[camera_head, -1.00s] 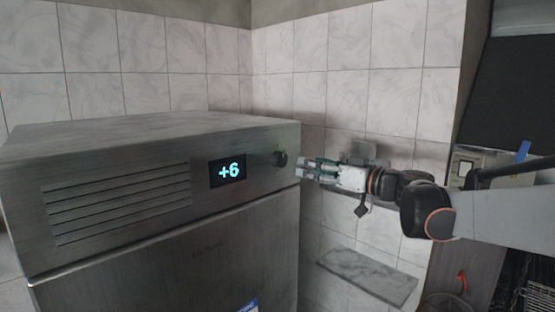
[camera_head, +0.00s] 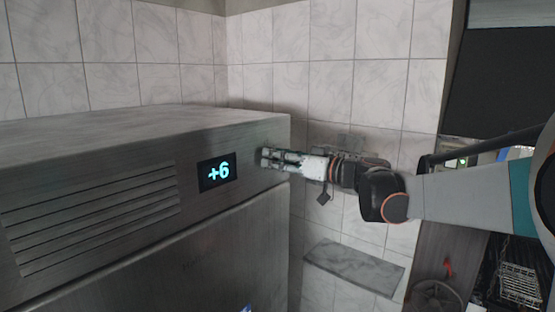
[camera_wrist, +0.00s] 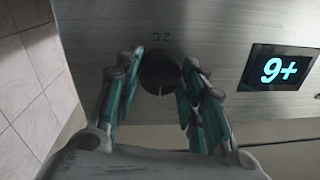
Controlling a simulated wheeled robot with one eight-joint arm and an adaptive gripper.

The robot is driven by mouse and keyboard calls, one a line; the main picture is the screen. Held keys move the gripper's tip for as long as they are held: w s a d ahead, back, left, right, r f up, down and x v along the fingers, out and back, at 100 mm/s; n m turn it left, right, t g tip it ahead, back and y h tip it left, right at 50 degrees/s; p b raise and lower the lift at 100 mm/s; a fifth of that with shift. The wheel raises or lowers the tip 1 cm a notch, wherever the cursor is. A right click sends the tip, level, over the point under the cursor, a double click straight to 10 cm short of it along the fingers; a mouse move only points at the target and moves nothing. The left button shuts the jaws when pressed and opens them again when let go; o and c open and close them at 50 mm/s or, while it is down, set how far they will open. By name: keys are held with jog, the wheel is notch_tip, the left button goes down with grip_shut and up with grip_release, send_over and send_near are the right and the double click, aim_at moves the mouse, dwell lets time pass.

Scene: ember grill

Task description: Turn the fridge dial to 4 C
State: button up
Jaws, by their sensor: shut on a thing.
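The fridge (camera_head: 130,255) is a brushed-steel cabinet at the left in the head view. Its display (camera_head: 218,172) reads +6; in the wrist view the display (camera_wrist: 282,69) appears upside down. The dial (camera_wrist: 160,72) is a dark round knob with a pale pointer line, right of the display on the front panel. My gripper (camera_head: 266,157) reaches the panel from the right and covers the dial in the head view. In the wrist view my gripper (camera_wrist: 163,80) has its fingers on both sides of the dial, shut on it. A small marking above the dial is hard to read.
A tiled wall (camera_head: 330,70) stands behind and to the right of the fridge. A stone shelf (camera_head: 355,266) juts out below my arm. A dark appliance (camera_head: 500,80) and a wire basket (camera_head: 520,285) are at the right.

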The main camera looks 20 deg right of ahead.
jog(key=shift+m, duration=0.3)
jog(key=m+b, duration=0.1)
jog(key=m, duration=0.1)
jog(key=shift+f+m+b, duration=0.15)
jog(key=shift+m+b, duration=0.25)
jog(key=m+b, duration=0.1)
jog(key=m, duration=0.2)
jog(key=shift+m, duration=0.3)
jog(key=m+b, duration=0.1)
jog(key=m, duration=0.2)
jog(key=shift+a+m+t+b, duration=0.1)
jog(key=shift+m+t+b, duration=0.25)
jog(key=shift+m+t, duration=0.05)
jog(key=shift+s+a+m+t+h+b, duration=0.15)
jog(key=shift+m+b, duration=0.25)
jog(key=shift+m, duration=1.95)
jog(key=shift+s+d+m+t+h+b, duration=0.1)
jog(key=shift+m+h+b, duration=0.2)
jog(key=shift+m, duration=2.1)
jog(key=shift+s+a+m+t+h+b, duration=0.15)
jog(key=shift+m+b, duration=0.3)
jog(key=shift+m, duration=1.9)
jog(key=shift+w+d, duration=0.1)
